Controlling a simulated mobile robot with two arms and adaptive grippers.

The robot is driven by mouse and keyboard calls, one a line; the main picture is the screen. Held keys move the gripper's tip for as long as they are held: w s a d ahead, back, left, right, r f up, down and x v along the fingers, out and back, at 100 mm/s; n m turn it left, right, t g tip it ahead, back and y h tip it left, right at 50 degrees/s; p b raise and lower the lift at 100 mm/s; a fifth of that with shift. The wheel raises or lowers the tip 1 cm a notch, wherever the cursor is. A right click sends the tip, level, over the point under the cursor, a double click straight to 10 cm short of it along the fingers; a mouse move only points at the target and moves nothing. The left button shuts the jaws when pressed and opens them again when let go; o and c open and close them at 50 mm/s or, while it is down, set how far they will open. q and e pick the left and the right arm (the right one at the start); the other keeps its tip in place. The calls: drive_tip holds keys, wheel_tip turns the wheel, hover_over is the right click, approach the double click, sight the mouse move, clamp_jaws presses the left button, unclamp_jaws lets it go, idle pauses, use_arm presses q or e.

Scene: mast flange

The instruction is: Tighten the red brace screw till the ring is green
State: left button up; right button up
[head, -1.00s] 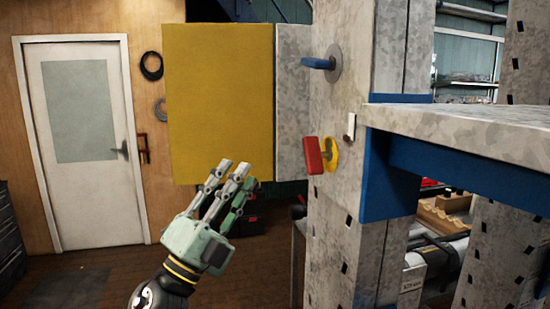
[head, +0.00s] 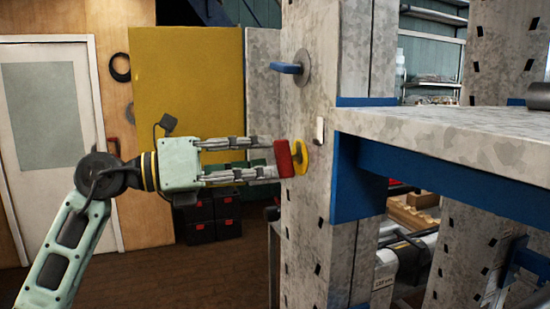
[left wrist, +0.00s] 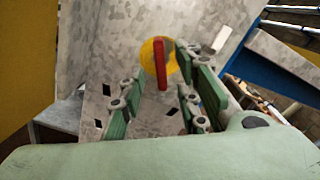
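The red brace screw (head: 284,159) has a flat red handle and sticks out of the grey speckled post. A yellow ring (head: 299,158) sits behind it on the post; no green shows on it. My left gripper (head: 271,157) points right, its fingers apart above and below the handle's level, with the tips at its near edge. In the left wrist view the red handle (left wrist: 161,63) stands upright before the yellow ring (left wrist: 147,52), beyond and between the open fingers (left wrist: 153,80). I cannot tell whether a finger touches it. My right gripper is out of view.
A blue lever on a round plate (head: 287,68) juts from the post above the screw. A small white tab (head: 320,130) is right of the ring. A grey shelf (head: 450,132) on a blue bracket extends right. A yellow panel (head: 185,85) stands behind my left arm.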

sight(276, 160)
use_arm(q)
drive_tip(key=p+x, duration=0.1)
drive_tip(key=x, duration=0.4)
drive_tip(key=shift+d+p, duration=0.2)
drive_tip(key=shift+p, duration=0.1)
drive_tip(key=shift+w, duration=0.1)
drive_tip(key=shift+c, duration=0.8)
clamp_jaws()
